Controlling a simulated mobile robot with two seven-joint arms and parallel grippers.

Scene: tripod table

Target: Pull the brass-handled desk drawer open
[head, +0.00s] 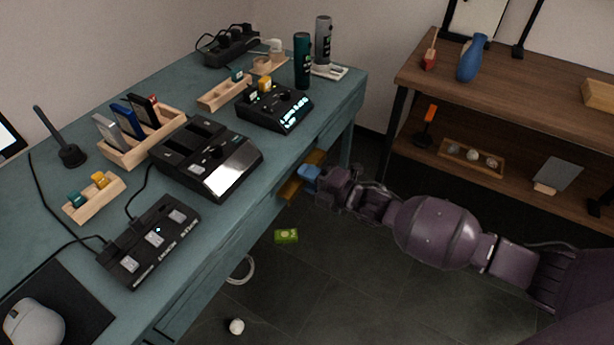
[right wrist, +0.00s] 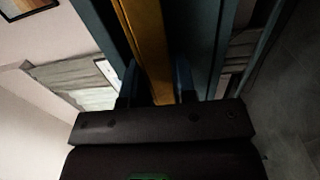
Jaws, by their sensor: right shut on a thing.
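The teal desk (head: 225,111) runs along the left in the head view. The brass handle (head: 290,189) sticks out from its front side, below the top. My right gripper (head: 309,173), with blue fingertips, is shut on the handle. In the right wrist view the brass handle (right wrist: 146,40) runs as a long bar between the two fingers of my right gripper (right wrist: 157,85). The drawer front is mostly hidden under the desk edge, and I cannot tell whether the drawer stands out from the desk. My left gripper is not in view.
Black devices (head: 207,160), wooden holders (head: 142,138) and bottles (head: 303,61) stand on the desk. A green box (head: 286,236) and a white ball (head: 236,326) lie on the dark floor. A wooden shelf (head: 500,95) stands at the right, behind my arm.

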